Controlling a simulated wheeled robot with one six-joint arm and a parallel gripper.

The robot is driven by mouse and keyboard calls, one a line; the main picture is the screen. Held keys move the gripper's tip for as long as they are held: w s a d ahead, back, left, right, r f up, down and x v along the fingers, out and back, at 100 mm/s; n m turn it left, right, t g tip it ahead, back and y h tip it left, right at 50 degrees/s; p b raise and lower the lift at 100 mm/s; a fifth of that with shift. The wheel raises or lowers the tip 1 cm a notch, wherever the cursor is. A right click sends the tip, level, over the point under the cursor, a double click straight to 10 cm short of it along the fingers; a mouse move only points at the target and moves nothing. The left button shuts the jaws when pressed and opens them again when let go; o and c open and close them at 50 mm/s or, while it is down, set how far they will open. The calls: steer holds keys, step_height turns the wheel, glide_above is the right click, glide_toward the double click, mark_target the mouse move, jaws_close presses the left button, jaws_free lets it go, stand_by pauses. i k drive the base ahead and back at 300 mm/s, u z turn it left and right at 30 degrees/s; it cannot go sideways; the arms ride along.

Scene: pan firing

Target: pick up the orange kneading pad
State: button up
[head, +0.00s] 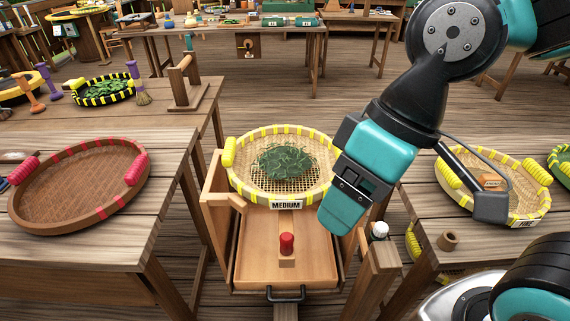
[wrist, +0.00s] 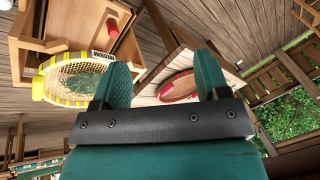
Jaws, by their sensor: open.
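My gripper (head: 343,206) hangs just right of the yellow-rimmed MEDIUM basket in the head view. In the wrist view its two teal fingers (wrist: 162,80) are apart with nothing between them. An orange-brown block (head: 492,182) lies in the yellow-rimmed basket at the right. I cannot tell which of these is the kneading pad. Both are well apart from my gripper, and neither can be made out in the wrist view.
The MEDIUM basket (head: 245,183) with green leaves sits on a wooden stand, above a tray with a red-topped knob (head: 287,243). A red-banded round tray (head: 75,190) lies on the left table. The right basket (head: 520,212) rests on the right table. Floor shows between the tables.

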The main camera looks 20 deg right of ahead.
mark_target(490, 182)
steer(key=z, duration=3.55)
steer(key=i, duration=1.05)
steer(key=u, duration=2.9)
steer(key=i, duration=0.25)
steer(key=u, duration=0.1)
